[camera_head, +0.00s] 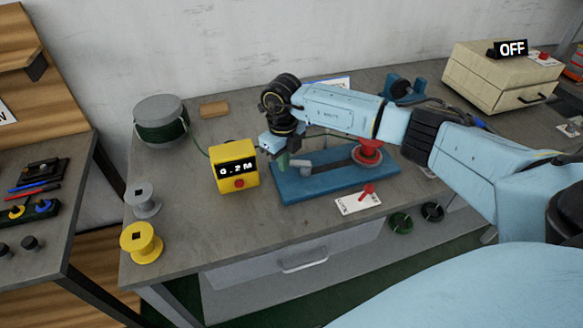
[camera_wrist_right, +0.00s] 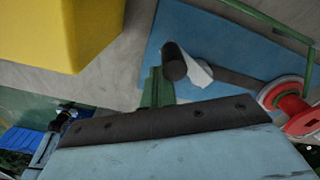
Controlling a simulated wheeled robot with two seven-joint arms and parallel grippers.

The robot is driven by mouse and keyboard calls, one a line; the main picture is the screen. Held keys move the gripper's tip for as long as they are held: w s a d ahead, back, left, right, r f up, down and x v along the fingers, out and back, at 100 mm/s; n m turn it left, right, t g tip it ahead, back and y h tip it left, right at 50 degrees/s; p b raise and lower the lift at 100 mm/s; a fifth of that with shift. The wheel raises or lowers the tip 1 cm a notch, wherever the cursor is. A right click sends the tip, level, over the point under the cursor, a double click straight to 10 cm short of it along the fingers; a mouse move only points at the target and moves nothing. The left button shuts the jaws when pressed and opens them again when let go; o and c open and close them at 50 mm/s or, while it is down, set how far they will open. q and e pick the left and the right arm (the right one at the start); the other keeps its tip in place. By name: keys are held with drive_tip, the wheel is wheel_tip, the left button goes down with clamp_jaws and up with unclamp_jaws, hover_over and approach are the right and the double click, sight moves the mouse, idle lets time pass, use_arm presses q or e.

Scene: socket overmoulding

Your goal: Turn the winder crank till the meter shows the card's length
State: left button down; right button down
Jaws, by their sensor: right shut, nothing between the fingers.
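The winder has a flat blue base (camera_head: 325,183) with a red spool (camera_head: 367,157) at its right end. Its grey crank (camera_head: 301,162) is at the left end; the wrist view shows the crank's dark round knob (camera_wrist_right: 174,62). My right gripper (camera_head: 283,160) is shut and empty beside the crank; its green fingers (camera_wrist_right: 156,88) show close to the knob, and I cannot tell whether they touch. The yellow meter (camera_head: 235,177) left of the winder appears to read 0.2M. A white card (camera_head: 357,203) lies in front; its writing is too small to read. My left gripper is out of view.
A drum of green cable (camera_head: 160,122) stands at the back left. A grey spool (camera_head: 142,200) and a yellow spool (camera_head: 141,242) stand at the table's left edge. A beige box (camera_head: 500,80) with an OFF sign (camera_head: 512,48) is at the back right.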

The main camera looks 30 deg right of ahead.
drive_tip(key=shift+w+d+f+b, duration=0.1)
drive_tip(key=shift+w+d+b, duration=0.05)
drive_tip(key=shift+w+b, duration=0.45)
drive_tip(key=shift+w, duration=0.2)
drive_tip(key=shift+w+d+b, duration=0.4)
drive_tip(key=shift+w+b, duration=0.15)
drive_tip(key=shift+b, duration=0.1)
drive_tip(key=shift+w+d, duration=0.15)
drive_tip(key=shift+w, duration=0.05)
